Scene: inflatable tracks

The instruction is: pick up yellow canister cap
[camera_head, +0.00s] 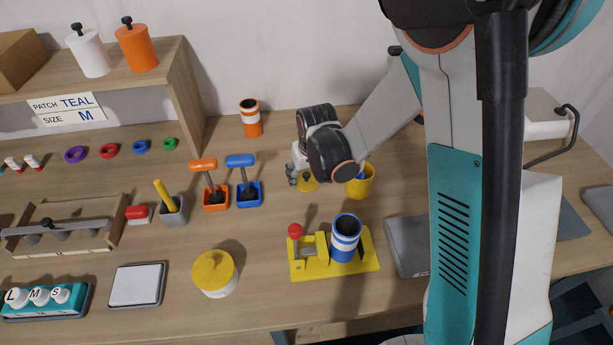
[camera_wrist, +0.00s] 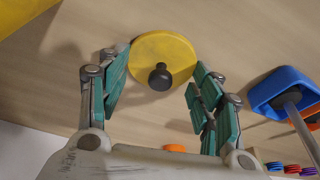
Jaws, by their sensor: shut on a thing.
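The yellow canister cap (camera_wrist: 150,52) is a flat round disc with a black knob, seen between my fingers in the wrist view. My gripper (camera_wrist: 160,88) is shut on the cap, with a teal-padded finger at each side of its rim. I cannot tell whether the cap touches the table.
A yellow cup (camera_head: 360,186) stands close to the right of my gripper. The blue holder (camera_head: 249,195) and orange holder (camera_head: 216,199) with handled tools stand to the left. A yellow fixture (camera_head: 338,268) with a blue canister (camera_head: 345,240) is in front; a yellow-topped tub (camera_head: 215,275) stands front left.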

